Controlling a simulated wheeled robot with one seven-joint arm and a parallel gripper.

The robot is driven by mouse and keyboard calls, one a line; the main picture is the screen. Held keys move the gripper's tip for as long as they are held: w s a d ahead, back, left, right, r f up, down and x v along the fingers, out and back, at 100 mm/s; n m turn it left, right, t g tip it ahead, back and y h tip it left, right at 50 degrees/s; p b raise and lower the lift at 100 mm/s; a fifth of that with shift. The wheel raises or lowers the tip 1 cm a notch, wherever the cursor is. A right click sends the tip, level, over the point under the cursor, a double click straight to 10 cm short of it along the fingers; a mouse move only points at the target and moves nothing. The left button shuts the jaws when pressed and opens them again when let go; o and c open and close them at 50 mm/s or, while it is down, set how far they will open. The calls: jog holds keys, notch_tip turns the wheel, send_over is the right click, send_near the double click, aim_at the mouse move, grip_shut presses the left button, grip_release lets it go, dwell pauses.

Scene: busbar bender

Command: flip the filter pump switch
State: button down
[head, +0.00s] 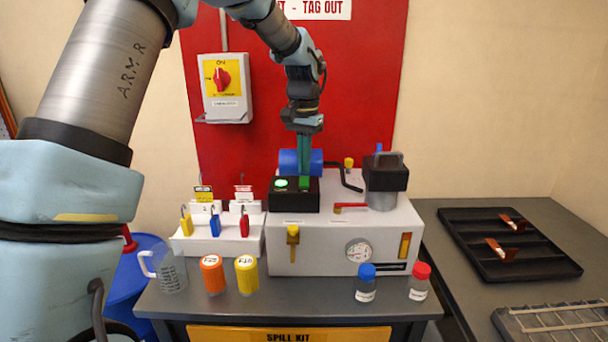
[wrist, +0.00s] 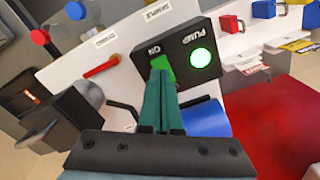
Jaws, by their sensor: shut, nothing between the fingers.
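The pump switch box (head: 294,194) is a black box on top of the white filter unit, with a lit green lamp (head: 281,184) and a green rocker switch (head: 304,182). In the wrist view the box (wrist: 178,52) carries the words PUMP and ON, with the lamp (wrist: 200,58) glowing and the green switch (wrist: 160,63) beside it. My gripper (head: 304,172) is shut and empty, pointing down at the switch. In the wrist view its teal fingertips (wrist: 162,76) are at the switch and cover part of it. I cannot tell whether they touch.
The white filter unit (head: 330,235) has a red lever (head: 350,206), a yellow valve (head: 292,238) and a gauge (head: 359,250). A blue cylinder (head: 288,162) sits behind the switch box. A black-topped canister (head: 384,175) stands right. Padlocks, bottles and a jug stand around the unit.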

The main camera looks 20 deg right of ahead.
aim_at(304, 184)
notch_tip(304, 184, up, 4)
jog(key=p, duration=0.2)
jog(key=shift+p, duration=0.4)
